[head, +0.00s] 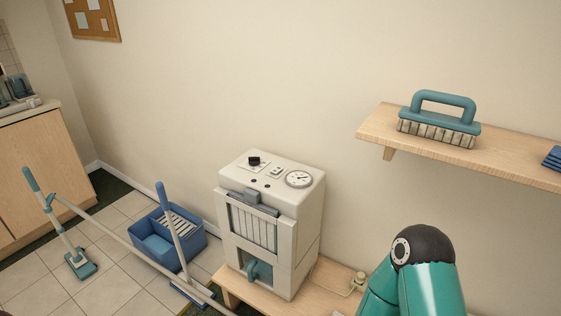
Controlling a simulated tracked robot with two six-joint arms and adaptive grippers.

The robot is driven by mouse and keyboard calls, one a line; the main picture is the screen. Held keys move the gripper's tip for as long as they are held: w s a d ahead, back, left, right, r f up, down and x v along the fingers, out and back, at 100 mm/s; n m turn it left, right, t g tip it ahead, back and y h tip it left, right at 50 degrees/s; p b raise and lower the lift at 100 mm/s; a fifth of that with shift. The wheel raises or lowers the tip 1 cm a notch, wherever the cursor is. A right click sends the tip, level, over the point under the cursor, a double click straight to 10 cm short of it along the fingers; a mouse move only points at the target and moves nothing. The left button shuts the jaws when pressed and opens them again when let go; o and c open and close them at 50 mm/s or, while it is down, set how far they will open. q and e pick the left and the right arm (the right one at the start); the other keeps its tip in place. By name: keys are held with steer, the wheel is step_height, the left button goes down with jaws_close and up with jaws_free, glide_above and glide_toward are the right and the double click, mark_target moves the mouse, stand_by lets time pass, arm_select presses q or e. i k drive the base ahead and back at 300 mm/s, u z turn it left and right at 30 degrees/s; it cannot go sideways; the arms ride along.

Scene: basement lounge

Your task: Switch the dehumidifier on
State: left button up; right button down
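The dehumidifier (308,225) is a cream box standing upright on a low wooden bench (227,290) against the wall. Its top has a black knob (254,161) on a white plate, a small switch plate (276,171), a round dial (299,179) and two small dark dots. A grey handle or latch sits above the front grille (252,225), and a teal part (259,272) shows in a lower front opening. I cannot read the switch position. A teal link of my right arm with a black joint rises at the lower right, apart from the dehumidifier. Neither gripper shows.
A wooden shelf (378,130) at right holds a teal-handled brush (440,125) and a blue stack (552,157). A blue bucket (150,248) and mops stand on the tiled floor at left, their poles crossing near the bench. A cream plug-like piece (359,281) is right of the dehumidifier.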

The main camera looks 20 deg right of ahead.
mark_target(278, 169)
steer(key=i, duration=0.85)
steer(key=u, duration=0.05)
